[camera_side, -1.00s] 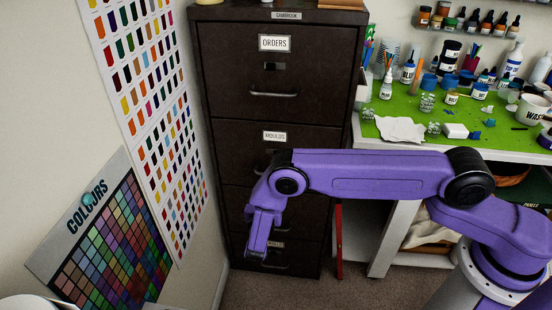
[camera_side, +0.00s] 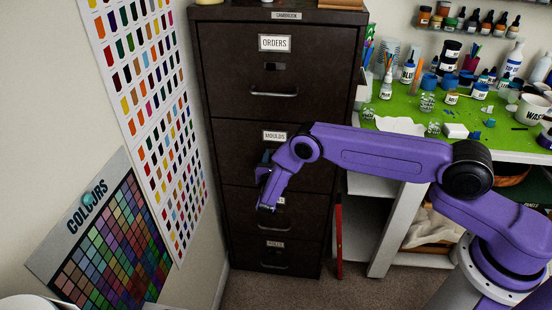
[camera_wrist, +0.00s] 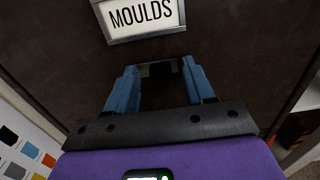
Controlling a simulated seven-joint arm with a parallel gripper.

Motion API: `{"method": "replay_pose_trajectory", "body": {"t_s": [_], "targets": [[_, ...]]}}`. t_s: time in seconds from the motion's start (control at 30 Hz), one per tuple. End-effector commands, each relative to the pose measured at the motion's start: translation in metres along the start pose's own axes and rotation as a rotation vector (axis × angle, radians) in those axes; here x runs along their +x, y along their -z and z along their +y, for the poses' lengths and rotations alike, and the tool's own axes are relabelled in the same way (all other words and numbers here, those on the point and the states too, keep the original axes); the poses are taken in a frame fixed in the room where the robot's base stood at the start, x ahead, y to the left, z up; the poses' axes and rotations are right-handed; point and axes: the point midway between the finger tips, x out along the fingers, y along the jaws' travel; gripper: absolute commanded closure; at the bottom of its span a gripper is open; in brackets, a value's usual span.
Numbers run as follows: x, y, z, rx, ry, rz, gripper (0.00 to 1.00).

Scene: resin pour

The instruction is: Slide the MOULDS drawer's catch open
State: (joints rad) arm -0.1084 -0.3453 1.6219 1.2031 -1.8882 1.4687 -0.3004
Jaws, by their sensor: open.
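The MOULDS drawer (camera_side: 235,150) is the second drawer down in a dark brown cabinet and looks closed. Its white label (camera_side: 274,136) also fills the top of the wrist view (camera_wrist: 141,15). The drawer's catch (camera_wrist: 162,69), a small dark piece with a paler part at its left, shows below the label in the wrist view. My gripper (camera_wrist: 160,76) is open, with one blue finger on each side of the catch. I cannot tell whether either finger touches it. In the side view my gripper (camera_side: 264,167) is in front of the drawer and hides the catch and handle.
The ORDERS drawer (camera_side: 230,70) is above, with its catch and handle in view; more drawers are below. A colour chart board (camera_side: 110,235) leans at the left wall. A green-topped workbench (camera_side: 400,107) with bottles stands at the right.

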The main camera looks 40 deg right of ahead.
Motion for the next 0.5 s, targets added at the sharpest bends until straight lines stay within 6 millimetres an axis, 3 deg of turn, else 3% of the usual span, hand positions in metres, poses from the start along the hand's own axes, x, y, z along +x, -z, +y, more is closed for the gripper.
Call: {"method": "replay_pose_trajectory", "body": {"t_s": [0.23,0.27,0.4,0.5], "targets": [[0.001,0.0,-0.0002,0.0,0.001,0.0,0.47],[0.0009,0.0,-0.0002,0.0,0.001,0.0,0.53],[0.0007,-0.0001,-0.0002,0.0,0.001,0.0,0.99],[0.0007,0.0,-0.0002,0.0,0.001,0.0,1.0]]}}
